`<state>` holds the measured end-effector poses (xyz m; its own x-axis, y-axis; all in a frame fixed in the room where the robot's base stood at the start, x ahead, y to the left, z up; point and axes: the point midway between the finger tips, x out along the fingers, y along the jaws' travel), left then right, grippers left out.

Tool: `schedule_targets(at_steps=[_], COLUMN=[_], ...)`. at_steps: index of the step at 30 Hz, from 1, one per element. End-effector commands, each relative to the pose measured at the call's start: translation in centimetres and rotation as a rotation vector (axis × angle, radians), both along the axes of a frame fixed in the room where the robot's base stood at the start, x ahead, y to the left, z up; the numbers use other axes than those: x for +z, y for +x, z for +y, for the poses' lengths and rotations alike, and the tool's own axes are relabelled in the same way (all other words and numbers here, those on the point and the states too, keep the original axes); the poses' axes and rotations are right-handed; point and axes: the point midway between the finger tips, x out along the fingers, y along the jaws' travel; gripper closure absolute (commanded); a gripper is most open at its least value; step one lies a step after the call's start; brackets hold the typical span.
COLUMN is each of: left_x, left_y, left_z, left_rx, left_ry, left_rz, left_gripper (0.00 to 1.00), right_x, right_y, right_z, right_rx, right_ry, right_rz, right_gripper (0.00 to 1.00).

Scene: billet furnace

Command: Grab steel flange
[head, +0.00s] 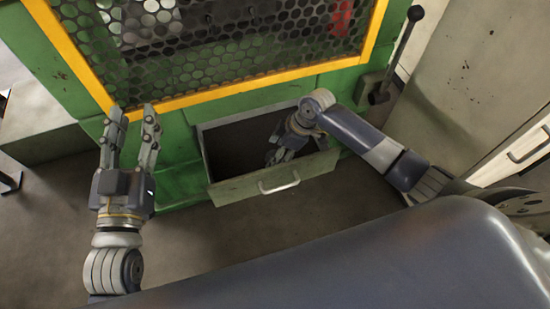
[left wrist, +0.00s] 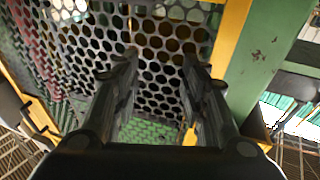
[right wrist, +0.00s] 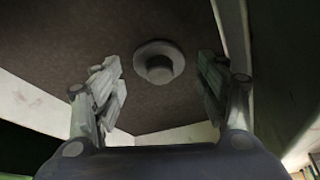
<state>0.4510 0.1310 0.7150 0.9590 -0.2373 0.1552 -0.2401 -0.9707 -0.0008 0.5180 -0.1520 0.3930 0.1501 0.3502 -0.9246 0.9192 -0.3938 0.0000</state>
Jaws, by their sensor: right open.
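The steel flange (right wrist: 158,62) shows in the right wrist view as a round grey disc with a raised hub, lying on the dark drawer floor. My right gripper (right wrist: 160,85) is open and empty, with a finger to either side of the flange in that view; I see no contact. In the head view my right gripper (head: 277,157) reaches down into the open drawer (head: 240,191), and the flange is hidden there. My left gripper (head: 133,118) is open and empty in front of the green machine; its fingers also show in the left wrist view (left wrist: 157,62).
The drawer front has a light handle (head: 279,182). A yellow-framed mesh guard (head: 230,50) is above the drawer. A lever with a black knob (head: 400,45) and a pale cabinet (head: 480,80) stand on the right. Drawer walls surround my right gripper.

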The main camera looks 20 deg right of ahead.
Motion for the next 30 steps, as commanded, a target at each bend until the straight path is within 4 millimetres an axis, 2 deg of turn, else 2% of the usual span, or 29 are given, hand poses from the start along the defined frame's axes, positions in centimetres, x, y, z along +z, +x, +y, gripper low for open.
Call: schedule_targets(at_steps=[6,13,20,21,30], left_x=[1.4,1.5,1.5,1.5,1.5], left_y=[-0.2,-0.2,-0.2,-0.2,-0.2], left_z=[-0.1,-0.1,-0.1,-0.1,-0.1], left_rx=[-0.004,-0.004,-0.004,-0.004,-0.003], left_ry=[-0.019,-0.02,-0.02,-0.02,-0.019], left_rz=[-0.072,-0.075,-0.074,-0.074,-0.072], left_gripper=[0.6,0.6,0.6,0.6,0.6], right_x=[-0.6,-0.6,-0.6,-0.6,-0.4], right_y=[0.1,0.1,0.1,0.1,0.2], right_z=[0.3,0.3,0.3,0.3,0.3], right_rx=[0.001,0.0,0.0,0.0,-0.001], right_ry=[0.001,0.001,0.001,0.001,0.002], right_rz=[-0.002,0.0,0.0,0.0,-0.003], right_gripper=[0.33,0.33,0.85,0.88,0.88])
